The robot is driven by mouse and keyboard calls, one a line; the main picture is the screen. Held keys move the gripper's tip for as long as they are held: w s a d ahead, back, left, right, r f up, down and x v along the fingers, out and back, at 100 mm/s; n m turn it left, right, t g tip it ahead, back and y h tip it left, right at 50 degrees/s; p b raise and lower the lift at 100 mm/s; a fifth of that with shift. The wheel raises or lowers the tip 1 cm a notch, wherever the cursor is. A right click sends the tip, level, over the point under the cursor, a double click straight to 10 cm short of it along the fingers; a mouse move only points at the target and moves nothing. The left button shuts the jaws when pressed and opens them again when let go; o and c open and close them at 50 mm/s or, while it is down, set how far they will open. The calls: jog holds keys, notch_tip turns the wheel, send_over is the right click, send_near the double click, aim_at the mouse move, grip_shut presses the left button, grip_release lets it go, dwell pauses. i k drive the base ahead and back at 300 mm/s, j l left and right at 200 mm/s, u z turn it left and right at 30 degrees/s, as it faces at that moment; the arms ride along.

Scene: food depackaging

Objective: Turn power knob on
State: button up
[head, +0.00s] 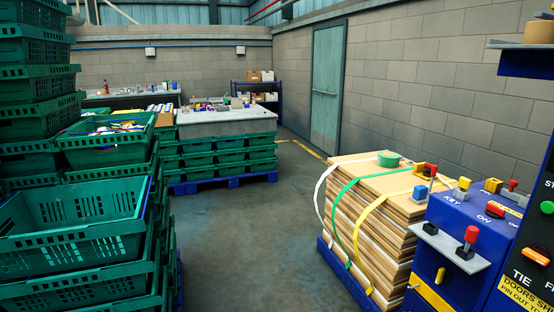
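No "power" label is readable, so I cannot tell which knob is the power knob. In the head view, a blue control box stands at the lower right. A red knob (495,209) sits on its top, with "ON" lettering close by and "KEY" to its left. A yellow knob (440,275) is on its front face. At the right edge, a dark panel (522,268) carries an orange knob (536,256) and a green button (547,207), and is cut off by the frame. My gripper is not in view.
Red-topped levers (471,236) stick up from the blue box. A strapped cardboard stack (370,230) on a blue pallet stands left of it. Green crates (75,225) are piled at the left. The concrete floor (250,230) between them is clear.

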aim_at(493, 210)
jog(key=z, duration=1.3)
